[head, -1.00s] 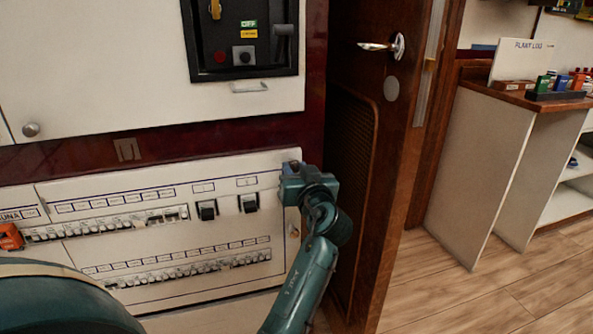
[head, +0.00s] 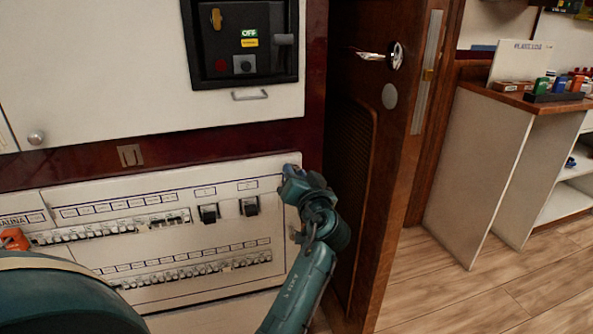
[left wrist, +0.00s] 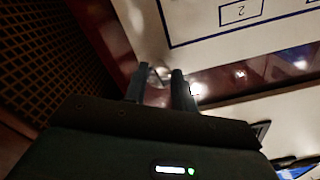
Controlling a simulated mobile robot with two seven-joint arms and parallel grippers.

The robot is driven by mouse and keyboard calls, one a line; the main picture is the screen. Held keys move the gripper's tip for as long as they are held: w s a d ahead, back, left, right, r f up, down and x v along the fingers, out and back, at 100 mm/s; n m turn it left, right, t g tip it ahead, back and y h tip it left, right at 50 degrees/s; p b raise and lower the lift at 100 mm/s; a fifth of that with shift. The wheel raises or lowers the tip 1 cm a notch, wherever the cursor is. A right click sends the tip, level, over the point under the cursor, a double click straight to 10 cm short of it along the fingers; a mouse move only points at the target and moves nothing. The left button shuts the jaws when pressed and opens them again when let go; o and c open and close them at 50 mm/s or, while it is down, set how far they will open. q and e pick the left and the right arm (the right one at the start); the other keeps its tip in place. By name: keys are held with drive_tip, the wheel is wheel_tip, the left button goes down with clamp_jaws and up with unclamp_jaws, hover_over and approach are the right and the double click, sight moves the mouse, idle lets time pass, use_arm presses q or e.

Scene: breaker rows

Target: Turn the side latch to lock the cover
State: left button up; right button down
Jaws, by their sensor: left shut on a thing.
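The cover (head: 140,212) is the cream lower panel with rows of breakers, lying closed against the wall in the head view. My left gripper (head: 289,186) is at the cover's right edge, with its fingertips mostly hidden there by my wrist. In the left wrist view, its two dark fingers (left wrist: 158,80) are shut on a small shiny metal piece, which looks like the side latch (left wrist: 154,77). The latch's exact angle is hard to tell. My right gripper is not in view.
A wooden door (head: 402,150) with a lever handle stands open just right of the panel. An upper cabinet (head: 100,80) with a black switch unit hangs above. A desk (head: 490,170) is at the right, with clear wooden floor (head: 480,295) before it.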

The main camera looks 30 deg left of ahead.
use_arm(q)
drive_tip(key=shift+r+m+p, duration=0.1)
drive_tip(key=shift+m+p, duration=0.2)
drive_tip(key=shift+m, duration=0.4)
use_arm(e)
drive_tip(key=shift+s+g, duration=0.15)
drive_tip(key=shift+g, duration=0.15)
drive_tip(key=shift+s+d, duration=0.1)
use_arm(q)
drive_tip(key=o, duration=1)
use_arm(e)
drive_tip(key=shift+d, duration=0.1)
